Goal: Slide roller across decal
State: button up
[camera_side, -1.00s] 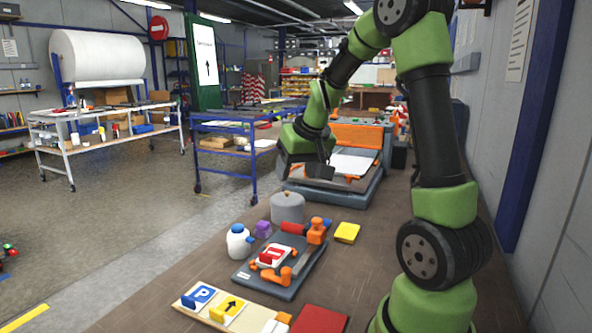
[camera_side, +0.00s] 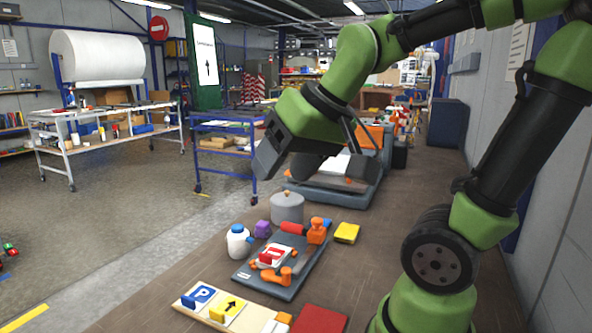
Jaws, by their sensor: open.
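A red roller-like cylinder (camera_side: 293,228) lies at the back of a grey board (camera_side: 298,272), beside an orange upright piece (camera_side: 317,231). A red and white sign piece (camera_side: 271,256), which looks like the decal, lies on the middle of the board. An orange handle-like piece (camera_side: 277,277) sits at the board's front. My gripper (camera_side: 289,163) is open, with nothing visible in it. It hangs well above and behind the board, apart from the roller and decal. Its fingertips are dark and partly hard to make out.
A grey lidded pot (camera_side: 287,207), a white bottle (camera_side: 238,243) and a purple block (camera_side: 263,229) stand behind and left of the board. A yellow pad (camera_side: 346,233) lies right. A sign tray (camera_side: 187,298) and red pad (camera_side: 320,320) lie in front. A printer-like machine (camera_side: 333,192) stands behind.

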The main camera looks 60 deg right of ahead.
jog(key=shift+s+a+r+n+y, duration=0.1)
jog(key=shift+s+a+n+y, duration=0.3)
jog(key=shift+s+a, duration=0.9)
jog(key=m+g+h, duration=0.4)
jog(key=m, duration=0.1)
send_over(318, 220)
jog(key=s+a, duration=0.3)
notch_tip(318, 220, down, 15)
jog(key=x, duration=0.9)
jog(key=shift+w+d+f, duration=0.25)
jog(key=shift+w+f, duration=0.05)
jog(key=shift+w, duration=0.05)
